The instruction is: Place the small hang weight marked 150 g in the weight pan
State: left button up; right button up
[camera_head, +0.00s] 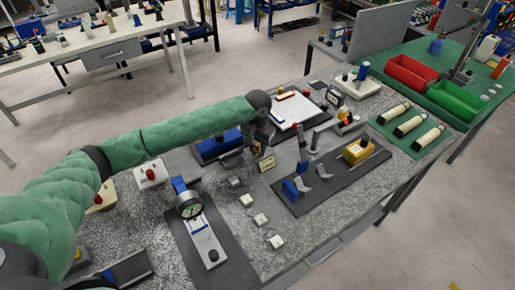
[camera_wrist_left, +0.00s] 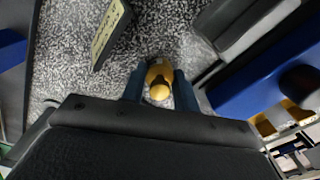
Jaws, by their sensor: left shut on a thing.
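My left gripper (camera_head: 258,148) is low over the middle of the speckled bench, beside a small cream label plate (camera_head: 267,163). In the left wrist view its two dark blue fingers (camera_wrist_left: 159,88) are shut on a small brass-yellow weight (camera_wrist_left: 159,76) with a rounded top. No mark can be read on the weight, and I cannot tell whether it touches the bench. In the head view the weight is not clear behind the gripper. I cannot surely pick out the weight pan. My right gripper is not in view.
A blue block-like fixture (camera_head: 216,147) stands left of the gripper. A dial gauge stand (camera_head: 190,206) and several small white blocks (camera_head: 261,219) are nearer. A dark plate with a yellow block (camera_head: 358,151) lies to the right. Red (camera_head: 411,72) and green (camera_head: 456,99) bins stand behind.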

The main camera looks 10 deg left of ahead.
pick_arm(q)
jog(key=shift+f, duration=0.1)
jog(key=o, duration=1.1)
jog(key=shift+c, duration=0.2)
